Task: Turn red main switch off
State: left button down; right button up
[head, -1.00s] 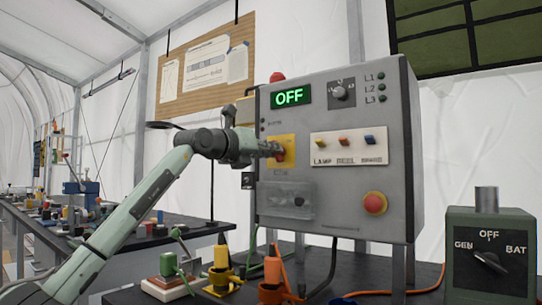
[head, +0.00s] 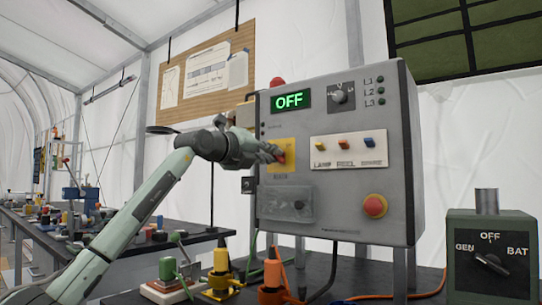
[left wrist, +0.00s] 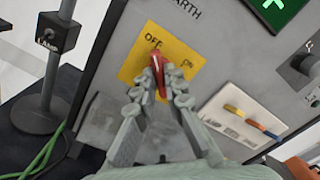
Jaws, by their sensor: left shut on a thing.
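The red main switch handle (left wrist: 157,72) sits on a yellow plate (left wrist: 185,50) on the grey control box (head: 340,215). In the left wrist view its upper end lies close to the "OFF" lettering, and the "ON" lettering is to the right. My left gripper (left wrist: 158,78) is shut on the handle, with one finger on each side. In the head view the gripper (head: 273,154) covers part of the handle (head: 282,158) and plate (head: 283,142). The green display (head: 291,101) reads OFF. My right gripper is not in view.
The box also carries lamp, reel and a third small switch (head: 345,144), a red push button (head: 375,204) and a rotary knob (head: 342,95). A green GEN/BAT selector box (head: 490,255) stands at right. Orange (head: 274,276) and yellow (head: 221,268) connectors stand below.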

pick_arm(q)
jog(key=shift+f, duration=0.1)
jog(key=c, duration=1.6)
grip_release()
jog(key=v, duration=1.2)
